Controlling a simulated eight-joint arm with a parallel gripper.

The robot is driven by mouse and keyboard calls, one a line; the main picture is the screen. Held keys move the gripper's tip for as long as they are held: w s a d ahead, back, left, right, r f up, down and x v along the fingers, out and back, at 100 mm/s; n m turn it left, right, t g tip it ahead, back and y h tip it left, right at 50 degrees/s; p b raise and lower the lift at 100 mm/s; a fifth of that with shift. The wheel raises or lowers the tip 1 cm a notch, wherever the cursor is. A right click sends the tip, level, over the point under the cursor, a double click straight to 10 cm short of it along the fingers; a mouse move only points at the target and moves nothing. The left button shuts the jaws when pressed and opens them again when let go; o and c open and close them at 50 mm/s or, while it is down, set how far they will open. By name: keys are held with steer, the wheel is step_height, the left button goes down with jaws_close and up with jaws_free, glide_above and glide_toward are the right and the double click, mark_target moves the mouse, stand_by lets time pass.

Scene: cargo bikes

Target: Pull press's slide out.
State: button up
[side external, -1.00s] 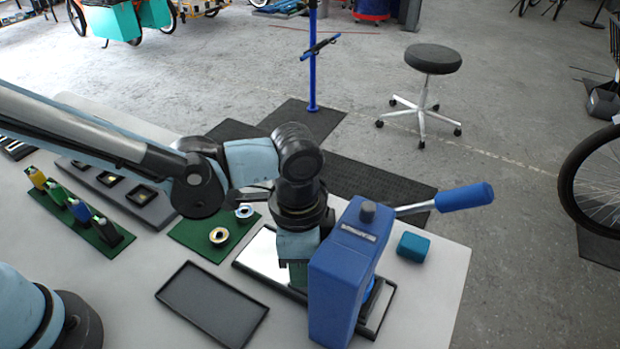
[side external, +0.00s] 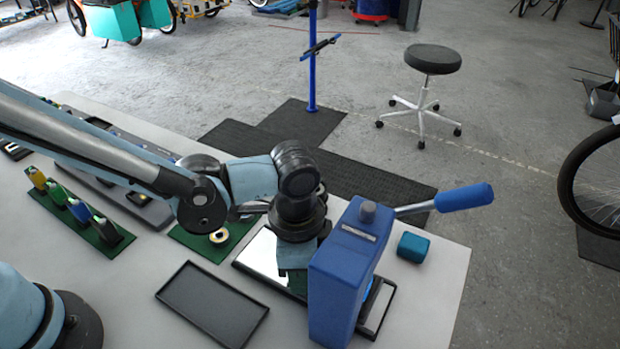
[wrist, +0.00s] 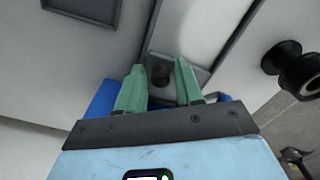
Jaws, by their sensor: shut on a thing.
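The blue press (side external: 345,265) stands upright on the grey table, its lever with a blue grip (side external: 465,197) reaching right. Its slide runs in a dark frame at the base; a pale grey part (side external: 376,305) shows right of the press body, and a bright plate (side external: 262,252) shows on the left. In the wrist view, the slide's small dark knob (wrist: 161,75) stands on a grey plate between the green fingers. My gripper (wrist: 160,85) is shut on this knob. In the side view my gripper (side external: 297,283) is close behind the press, which hides its fingertips.
An empty black tray (side external: 212,305) lies in front of the slide. A teal block (side external: 413,247) sits right of the press, near the table edge. A green mat (side external: 190,240) with a ring and a green rack (side external: 80,215) of coloured items are to the left.

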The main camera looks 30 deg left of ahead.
mark_target(250, 255)
steer(key=shift+w+a+f, duration=0.1)
steer(key=shift+a+f, duration=0.05)
steer(key=shift+a, duration=4.8)
steer(key=o, duration=0.5)
steer(key=shift+c, duration=0.2)
step_height(250, 255, up, 8)
steer(key=shift+f, duration=0.2)
steer(key=a+r+n+t, duration=0.4)
steer(key=a+n+t, duration=0.3)
steer(key=a+n, duration=0.5)
steer(key=a, duration=0.4)
steer(key=shift+r, duration=0.15)
